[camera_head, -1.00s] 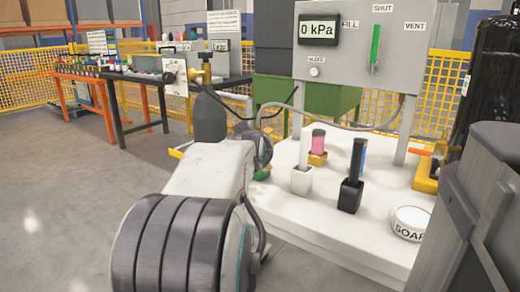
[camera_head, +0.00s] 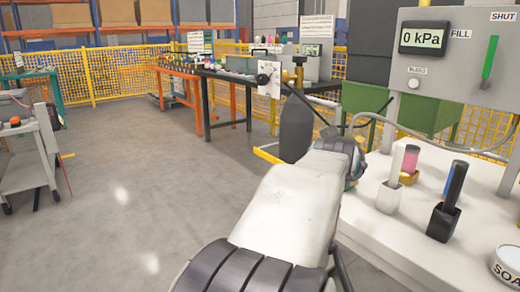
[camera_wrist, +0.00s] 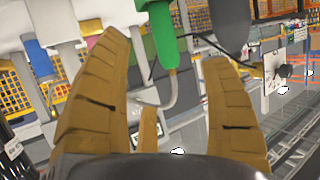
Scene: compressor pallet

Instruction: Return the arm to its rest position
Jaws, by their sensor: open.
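My arm (camera_head: 285,205), white with dark ribbed joints, reaches from the bottom middle of the head view up towards the white bench. Its end lies beside the bench's left edge, and my gripper is hidden there.
The white bench (camera_head: 385,225) at right carries a white holder (camera_head: 388,198), a black holder (camera_head: 443,222) and a soap tub (camera_head: 508,266). A gauge panel (camera_head: 455,65) reads 0 kPa above it. A grey cart (camera_head: 28,160) stands at far left. The floor between is clear.

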